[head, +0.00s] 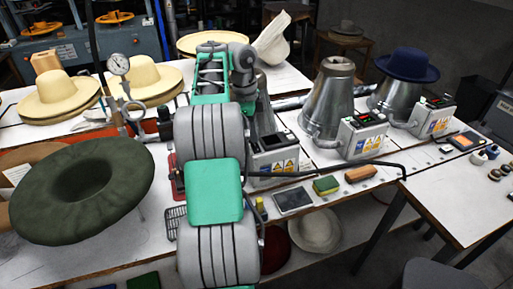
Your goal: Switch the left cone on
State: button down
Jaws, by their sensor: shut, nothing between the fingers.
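Three metal steam cones stand in a row on the white bench. The left cone (266,118) is mostly hidden behind my arm, with only part of its grey side showing. Its control box (275,160) has a dark top panel and yellow and blue labels, and stands in front of it. I cannot make out its switch or any lit lamp on it. My arm rises from the bottom middle and bends at the wrist just left of the left cone. My gripper's fingers do not show; the arm links cover that area.
The middle cone (333,92) is bare, with its box (362,135) in front. The right cone (397,98) carries a blue hat (407,65). A green felt hat (82,190) stands left of my arm. A black hose (330,167), sponge (326,185) and brush (361,173) lie along the front.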

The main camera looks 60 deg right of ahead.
aim_at(254, 144)
jog(key=shift+f+b, duration=0.75)
jog(key=shift+f, duration=0.05)
notch_tip(254, 144, up, 7)
jog(key=p, duration=0.7)
jog(key=shift+r, duration=0.1)
dwell(0.4)
